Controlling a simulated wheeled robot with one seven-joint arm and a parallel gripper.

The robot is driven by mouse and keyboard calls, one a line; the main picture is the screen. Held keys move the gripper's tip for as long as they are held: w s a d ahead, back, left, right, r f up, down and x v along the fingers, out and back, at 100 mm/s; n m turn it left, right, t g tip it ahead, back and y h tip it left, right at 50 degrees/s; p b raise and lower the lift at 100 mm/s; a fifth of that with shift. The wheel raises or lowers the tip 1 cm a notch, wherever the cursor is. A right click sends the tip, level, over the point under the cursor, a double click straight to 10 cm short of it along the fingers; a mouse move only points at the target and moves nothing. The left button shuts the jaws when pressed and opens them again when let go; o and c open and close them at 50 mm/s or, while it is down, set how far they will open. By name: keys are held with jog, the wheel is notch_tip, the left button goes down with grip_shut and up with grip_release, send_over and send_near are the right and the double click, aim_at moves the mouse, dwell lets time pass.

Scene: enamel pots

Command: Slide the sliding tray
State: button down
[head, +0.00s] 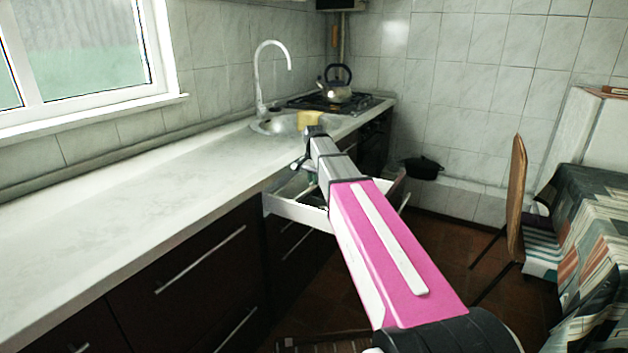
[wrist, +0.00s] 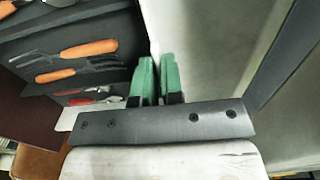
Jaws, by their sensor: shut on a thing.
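The sliding tray (wrist: 105,24) looks like the dark, compartmented insert at the upper left of the wrist view. It holds orange-handled utensils (wrist: 90,49) and a red-handled piece. My gripper (wrist: 157,72), with green fingers, is at the tray's right-hand edge. The fingers are close together and shut on that edge; the grasp itself is partly hidden. In the head view, the open white-sided drawer (head: 298,209) sits under the counter, and my arm reaches over it. My arm hides much of the drawer's inside, so the tray is not clear there.
A pale, empty area (wrist: 205,45) lies right of the fingers, bounded by a dark wall (wrist: 285,50). The countertop (head: 140,210) is clear along the left. A sink, yellow sponge (head: 309,118) and kettle (head: 336,90) are behind. A chair (head: 516,195) and covered table stand right.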

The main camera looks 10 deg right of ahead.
jog(key=s+d, duration=0.5)
jog(key=d, duration=0.2)
jog(key=s+d, duration=0.5)
jog(key=d, duration=0.2)
jog(key=s+d, duration=0.5)
jog(key=d, duration=0.2)
jog(key=shift+s+d, duration=0.2)
jog(key=shift+s, duration=0.05)
jog(key=c, duration=1.2)
grip_release()
jog(key=shift+c, duration=0.2)
notch_tip(320, 180, up, 11)
jog(key=shift+f, duration=0.1)
